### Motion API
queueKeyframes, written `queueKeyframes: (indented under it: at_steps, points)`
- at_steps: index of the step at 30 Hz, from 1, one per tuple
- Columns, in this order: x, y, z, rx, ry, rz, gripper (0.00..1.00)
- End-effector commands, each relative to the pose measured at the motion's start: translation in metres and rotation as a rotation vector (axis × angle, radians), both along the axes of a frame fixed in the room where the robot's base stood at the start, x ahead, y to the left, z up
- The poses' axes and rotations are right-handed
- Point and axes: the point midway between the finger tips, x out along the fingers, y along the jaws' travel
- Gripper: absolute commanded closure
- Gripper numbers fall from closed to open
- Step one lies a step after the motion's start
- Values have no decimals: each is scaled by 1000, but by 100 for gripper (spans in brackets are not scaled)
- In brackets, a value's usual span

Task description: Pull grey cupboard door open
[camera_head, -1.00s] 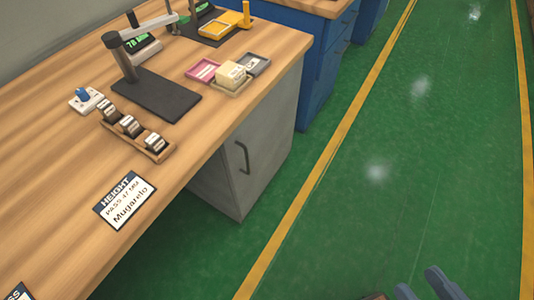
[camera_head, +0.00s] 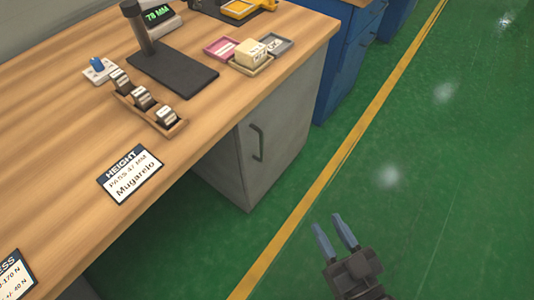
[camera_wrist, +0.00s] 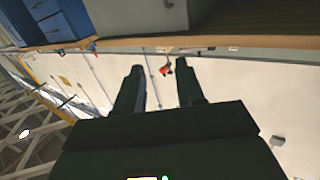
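The grey cupboard (camera_head: 278,128) stands under the wooden workbench, and its door looks closed. A dark upright bar handle (camera_head: 257,142) sits on the door's near face. My gripper (camera_head: 333,222) is in the lower middle of the head view, over the green floor to the right of the cupboard. Its two blue-grey fingers are apart with nothing between them, and it does not touch the handle. The wrist view shows the two dark fingers (camera_wrist: 160,85) spread with a gap between them; the cupboard handle cannot be made out there.
The wooden benchtop (camera_head: 60,130) overhangs the cupboard and carries a small rack (camera_head: 150,110), trays (camera_head: 250,53) and a black stand (camera_head: 173,75). Blue drawers (camera_head: 348,55) stand beyond it. The green floor (camera_head: 440,180) to the right is clear, with a yellow line.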

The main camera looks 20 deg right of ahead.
Motion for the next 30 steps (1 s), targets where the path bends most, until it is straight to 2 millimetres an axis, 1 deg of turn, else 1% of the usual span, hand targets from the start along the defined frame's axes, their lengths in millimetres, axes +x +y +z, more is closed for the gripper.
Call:
queueKeyframes:
  at_steps: [1,5,6,12,15,19,26,30]
  points:
    - [21,3,-17,-1,-19,20,62]
    - [69,12,-48,2,-44,83,62]
    - [85,14,-57,1,-50,105,62]
    - [159,22,-92,-3,-62,216,62]
    - [188,24,-103,-7,-56,262,62]
    - [212,24,-111,-11,-45,303,62]
    - [230,29,-115,-11,-39,323,62]
    - [247,37,-115,-13,-40,324,62]
